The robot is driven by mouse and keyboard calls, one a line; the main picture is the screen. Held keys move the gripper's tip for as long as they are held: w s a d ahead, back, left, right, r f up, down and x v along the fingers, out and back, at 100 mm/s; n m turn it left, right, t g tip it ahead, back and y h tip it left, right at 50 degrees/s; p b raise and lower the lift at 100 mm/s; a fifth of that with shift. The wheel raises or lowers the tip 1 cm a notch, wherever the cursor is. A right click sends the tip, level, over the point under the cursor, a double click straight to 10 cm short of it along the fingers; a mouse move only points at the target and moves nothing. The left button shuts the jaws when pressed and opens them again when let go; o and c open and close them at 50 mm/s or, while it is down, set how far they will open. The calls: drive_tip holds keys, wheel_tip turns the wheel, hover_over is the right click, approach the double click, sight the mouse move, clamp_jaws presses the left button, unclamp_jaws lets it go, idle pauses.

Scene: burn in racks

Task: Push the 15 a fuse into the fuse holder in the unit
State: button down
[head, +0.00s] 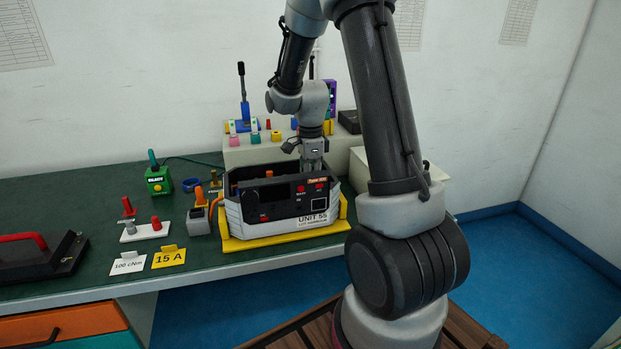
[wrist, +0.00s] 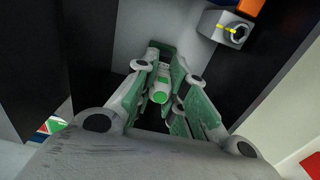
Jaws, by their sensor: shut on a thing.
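The unit (head: 273,208), a black and white case marked UNIT 55, sits upright on a yellow base with its top open. My gripper (head: 313,165) reaches down into its right part, and the front panel hides the fingertips in the head view. In the wrist view my gripper (wrist: 163,92) is shut on a small pale cylinder with a green end, which looks like the fuse (wrist: 160,96). Dark walls of the case stand on both sides. The fuse holder is not clearly visible, and I cannot tell whether the fuse touches it.
A grey block with a yellow mark (wrist: 226,29) is inside the case at the upper right. A yellow 15 A card (head: 168,257), a white card (head: 128,263) and a holder with red knobs (head: 146,231) are left of the unit. A beige box (head: 270,148) stands behind.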

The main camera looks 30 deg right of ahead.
drive_tip(key=shift+f, duration=0.25)
drive_tip(key=c, duration=1.4)
unclamp_jaws()
